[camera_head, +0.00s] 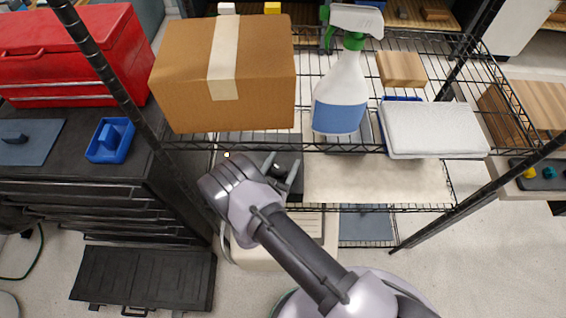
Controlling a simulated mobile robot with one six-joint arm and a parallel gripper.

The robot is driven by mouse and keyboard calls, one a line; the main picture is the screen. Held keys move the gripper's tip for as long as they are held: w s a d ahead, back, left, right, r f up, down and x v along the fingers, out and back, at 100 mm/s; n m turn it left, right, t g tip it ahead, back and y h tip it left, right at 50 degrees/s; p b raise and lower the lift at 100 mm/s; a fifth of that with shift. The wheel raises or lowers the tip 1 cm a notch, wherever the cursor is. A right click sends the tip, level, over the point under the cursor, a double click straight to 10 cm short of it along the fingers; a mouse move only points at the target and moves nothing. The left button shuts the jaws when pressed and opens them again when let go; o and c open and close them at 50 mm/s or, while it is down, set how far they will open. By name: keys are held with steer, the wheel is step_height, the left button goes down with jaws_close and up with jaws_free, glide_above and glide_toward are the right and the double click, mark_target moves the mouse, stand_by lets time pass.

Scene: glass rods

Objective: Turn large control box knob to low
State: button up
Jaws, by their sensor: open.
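My gripper (280,172) reaches in between the upper and middle wire shelves, below the cardboard box. Its two grey fingers are apart, with nothing seen between them. A dark box-like object (289,160) sits on the middle shelf right behind the fingers. It may be the large control box, but my wrist and fingers hide much of it.
A cardboard box (195,85), a spray bottle (341,100) and a white pad (436,128) stand on the upper shelf. Black rack posts (108,75) frame the space. The middle shelf's board (375,180) is bare to the right. A beige case (262,256) sits lower down.

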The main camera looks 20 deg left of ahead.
mark_target(259, 166)
steer(key=shift+c, duration=0.5)
steer(key=c, duration=1.3)
steer(key=shift+y, duration=0.3)
steer(key=n+y+p, duration=0.2)
steer(key=y, duration=0.1)
steer(key=a+n+y+p, duration=0.1)
steer(key=n+y+p, duration=0.1)
steer(key=y, duration=0.1)
steer(key=shift+r+n+y, duration=0.15)
steer(key=shift+n+y, duration=0.15)
steer(key=shift+n, duration=0.1)
steer(key=shift+a+n+g+y+p, duration=0.2)
steer(key=shift+n+g+y+p, duration=0.45)
steer(key=shift+y+p, duration=0.4)
steer(key=shift+s+a+n+g+y+p, duration=0.2)
steer(key=shift+n+g+y, duration=0.4)
steer(key=shift+y, duration=0.45)
steer(key=shift+s+a+n+g+y+p, duration=0.1)
steer(key=shift+a+n+g+y+p, duration=0.2)
steer(key=shift+n+y, duration=0.6)
steer(key=shift+f, duration=0.2)
